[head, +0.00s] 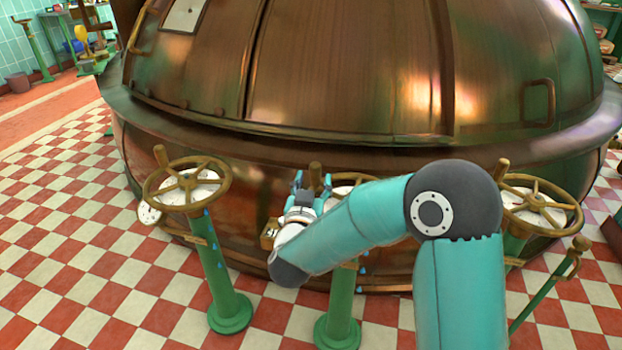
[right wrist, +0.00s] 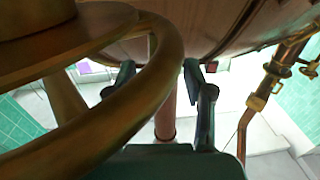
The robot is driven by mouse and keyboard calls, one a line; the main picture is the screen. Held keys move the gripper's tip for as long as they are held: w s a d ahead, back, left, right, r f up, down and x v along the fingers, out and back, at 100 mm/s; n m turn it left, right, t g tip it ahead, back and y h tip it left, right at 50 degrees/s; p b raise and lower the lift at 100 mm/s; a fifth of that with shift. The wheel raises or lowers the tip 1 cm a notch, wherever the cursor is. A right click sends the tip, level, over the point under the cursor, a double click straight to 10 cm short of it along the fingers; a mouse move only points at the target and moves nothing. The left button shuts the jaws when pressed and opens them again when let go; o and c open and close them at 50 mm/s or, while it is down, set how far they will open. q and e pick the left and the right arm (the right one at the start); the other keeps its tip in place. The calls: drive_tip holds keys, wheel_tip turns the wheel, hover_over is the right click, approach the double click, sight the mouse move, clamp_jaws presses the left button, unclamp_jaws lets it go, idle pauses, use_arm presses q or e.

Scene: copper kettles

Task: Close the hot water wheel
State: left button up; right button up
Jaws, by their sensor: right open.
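Three brass handwheels on green posts stand before the copper kettle: a left wheel (head: 187,184), a middle wheel (head: 358,177) and a right wheel (head: 540,205). I cannot tell by marking which is hot water. My right gripper (head: 312,181) is at the left side of the middle wheel, and my right arm hides much of that wheel. In the right wrist view the open fingers (right wrist: 159,72) point towards the kettle. A wheel rim (right wrist: 170,62) crosses close in front of the left finger and partly covers it. Contact cannot be told. My left gripper is not in view.
The large copper kettle (head: 340,70) fills the space behind the wheels. A green post with a brass top (head: 578,245) stands at the right. A copper pipe with brass fittings (right wrist: 258,103) shows at the right in the wrist view. Checkered floor (head: 90,250) is clear at the left.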

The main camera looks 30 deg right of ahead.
sight(315, 177)
drive_tip(key=shift+x, duration=1.85)
clamp_jaws()
